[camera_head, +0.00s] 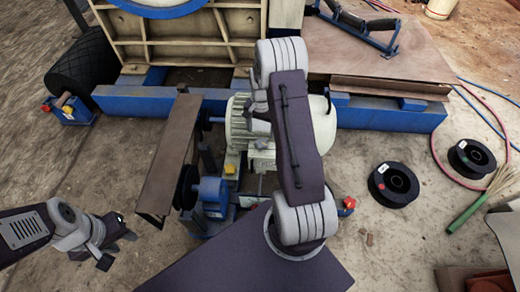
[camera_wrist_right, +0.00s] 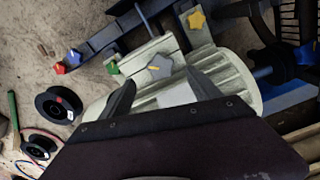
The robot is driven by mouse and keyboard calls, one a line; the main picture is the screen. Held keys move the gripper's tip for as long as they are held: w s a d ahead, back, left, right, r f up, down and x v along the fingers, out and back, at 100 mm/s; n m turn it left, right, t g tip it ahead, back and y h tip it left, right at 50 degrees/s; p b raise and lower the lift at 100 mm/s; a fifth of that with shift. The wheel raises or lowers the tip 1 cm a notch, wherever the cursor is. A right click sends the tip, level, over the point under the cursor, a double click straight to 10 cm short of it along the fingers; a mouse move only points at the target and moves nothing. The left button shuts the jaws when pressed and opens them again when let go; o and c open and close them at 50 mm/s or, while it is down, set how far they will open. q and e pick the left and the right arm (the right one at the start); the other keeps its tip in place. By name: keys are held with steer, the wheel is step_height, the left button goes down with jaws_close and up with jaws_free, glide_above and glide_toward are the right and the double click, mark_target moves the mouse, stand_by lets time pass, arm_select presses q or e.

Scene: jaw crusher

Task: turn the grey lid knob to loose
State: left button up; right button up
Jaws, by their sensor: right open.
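The grey lid knob (camera_wrist_right: 158,68), with a small yellow mark on it, sits on the pale terminal box (camera_wrist_right: 145,58) of the motor in the right wrist view. My right gripper (camera_wrist_right: 160,84) is open, its two dark fingers apart on either side just short of the knob. I cannot tell whether they touch it.
A yellow star knob (camera_wrist_right: 196,20), a green knob (camera_wrist_right: 112,67), a blue knob (camera_wrist_right: 74,57) and a red knob (camera_wrist_right: 60,68) stand near the motor. Black spools (camera_head: 394,184) lie on the ground at right. A brown guard plate (camera_head: 168,160) stands left of the motor.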

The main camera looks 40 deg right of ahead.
mark_target(261, 144)
step_height(261, 144, down, 9)
steer(key=b, duration=0.5)
steer(key=c, duration=1.3)
steer(key=shift+r+n+p, duration=0.35)
steer(key=shift+n+p, duration=0.15)
steer(key=shift+p, duration=0.3)
steer(key=shift+c, duration=0.3)
steer(key=shift+f, duration=0.15)
steer(key=shift+f+n, duration=0.15)
steer(key=shift+n, duration=0.15)
